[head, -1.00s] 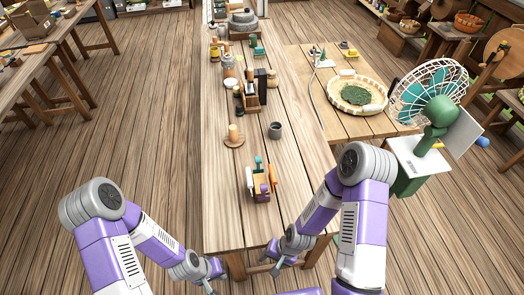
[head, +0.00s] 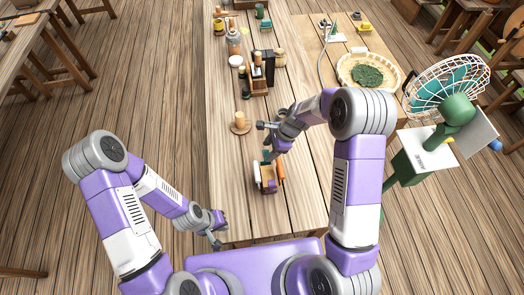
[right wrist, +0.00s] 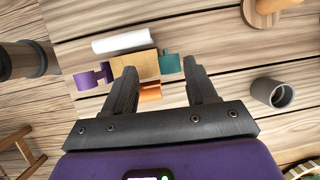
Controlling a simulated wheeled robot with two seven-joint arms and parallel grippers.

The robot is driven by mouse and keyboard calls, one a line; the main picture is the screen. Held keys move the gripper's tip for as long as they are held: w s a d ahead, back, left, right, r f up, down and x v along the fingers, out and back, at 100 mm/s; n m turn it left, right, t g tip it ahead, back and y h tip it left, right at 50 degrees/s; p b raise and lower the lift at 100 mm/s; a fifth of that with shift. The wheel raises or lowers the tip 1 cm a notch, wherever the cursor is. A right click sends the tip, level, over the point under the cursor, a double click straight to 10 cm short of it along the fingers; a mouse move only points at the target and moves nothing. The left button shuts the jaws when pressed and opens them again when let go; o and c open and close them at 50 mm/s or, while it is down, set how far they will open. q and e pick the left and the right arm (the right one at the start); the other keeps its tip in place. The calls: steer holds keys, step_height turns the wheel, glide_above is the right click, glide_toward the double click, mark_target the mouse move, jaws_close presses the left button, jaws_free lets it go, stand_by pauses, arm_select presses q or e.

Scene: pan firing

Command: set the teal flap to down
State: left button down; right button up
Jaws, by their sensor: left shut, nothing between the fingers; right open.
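A small wooden block device (head: 267,176) stands on the near part of the long table. It carries a teal flap (head: 266,156) on its far side, plus purple and orange parts. In the right wrist view, the teal flap (right wrist: 170,63) shows at the block's right end, just left of the right fingertip. I cannot tell its exact tilt. My right gripper (right wrist: 158,72) is open and empty, above the device, with the block and flap seen between its fingers. My left gripper (head: 217,242) is shut and empty near the table's front-left corner.
A grey cup (right wrist: 273,93) stands beside the device. A wooden candle-like holder (head: 240,123) is farther back, with a dark-framed stand (head: 260,72) beyond it. A green fan (head: 455,105) stands at right. The table front is clear.

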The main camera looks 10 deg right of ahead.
mark_target(264, 155)
steer(key=shift+w+d+f, duration=0.15)
steer(key=shift+w+d, duration=0.1)
steer(key=shift+d, duration=0.05)
steer(key=x, duration=0.7)
steer(key=shift+w+d+f, duration=0.1)
steer(key=shift+w+f, duration=0.15)
steer(key=shift+w, duration=0.1)
jaws_close()
